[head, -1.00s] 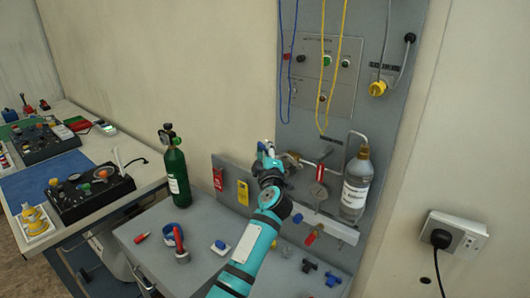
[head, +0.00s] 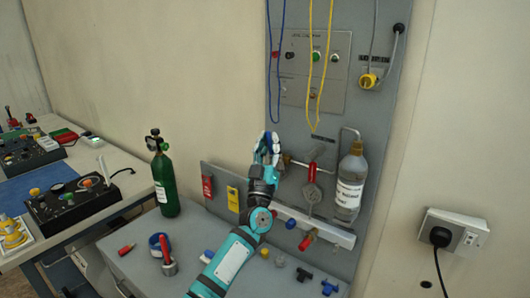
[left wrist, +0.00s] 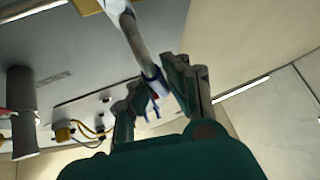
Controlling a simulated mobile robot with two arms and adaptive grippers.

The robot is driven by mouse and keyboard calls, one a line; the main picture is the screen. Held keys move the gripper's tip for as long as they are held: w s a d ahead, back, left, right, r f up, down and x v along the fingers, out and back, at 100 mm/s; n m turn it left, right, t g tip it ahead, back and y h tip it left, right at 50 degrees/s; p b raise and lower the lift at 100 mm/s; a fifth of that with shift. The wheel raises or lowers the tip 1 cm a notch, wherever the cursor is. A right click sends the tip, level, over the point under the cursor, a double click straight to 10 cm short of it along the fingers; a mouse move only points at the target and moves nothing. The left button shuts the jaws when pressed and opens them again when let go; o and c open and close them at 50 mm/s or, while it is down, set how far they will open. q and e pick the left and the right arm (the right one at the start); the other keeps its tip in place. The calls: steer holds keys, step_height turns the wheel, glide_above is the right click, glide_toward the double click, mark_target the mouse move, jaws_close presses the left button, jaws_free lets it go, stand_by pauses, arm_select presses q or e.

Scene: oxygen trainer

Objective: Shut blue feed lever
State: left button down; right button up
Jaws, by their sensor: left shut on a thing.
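My left gripper (head: 267,146) is at the left end of the pipework on the grey wall panel, with its fingers pointing up. It is shut on the blue feed lever, whose blue part (head: 268,137) shows between the fingers. In the left wrist view, a pale grey bar comes down from the top to a blue end (left wrist: 155,76) between the fingers of the gripper (left wrist: 160,92). The fingers hide much of the lever, so I cannot tell its exact angle. My right gripper is not in view.
A red lever (head: 312,172) and a clear bottle (head: 350,188) are right of my gripper. Blue (head: 279,80) and yellow (head: 310,70) cords hang above. A green cylinder (head: 165,182) stands left on the grey bench (head: 128,245), with several loose small parts in front.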

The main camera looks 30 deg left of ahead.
arm_select(q)
steer(key=shift+d+f+m+t+h+b, duration=0.1)
steer(key=shift+d+m+t+h+b, duration=0.3)
steer(key=shift+m+h, duration=0.6)
steer(key=shift+d+f+m+t+h+b, duration=0.2)
steer(key=shift+m+h+b, duration=0.35)
steer(key=shift+m+h, duration=0.45)
steer(key=shift+d+r+m+t+h+b, duration=0.1)
steer(key=shift+d+m+t+h+b, duration=0.25)
steer(key=shift+m+h, duration=0.65)
steer(key=shift+m, duration=0.4)
steer(key=c, duration=1.8)
jaws_free()
steer(key=o, duration=0.5)
steer(key=shift+s+r, duration=0.1)
steer(key=shift+r, duration=0.15)
steer(key=v, duration=1.2)
steer(key=shift+f, duration=0.15)
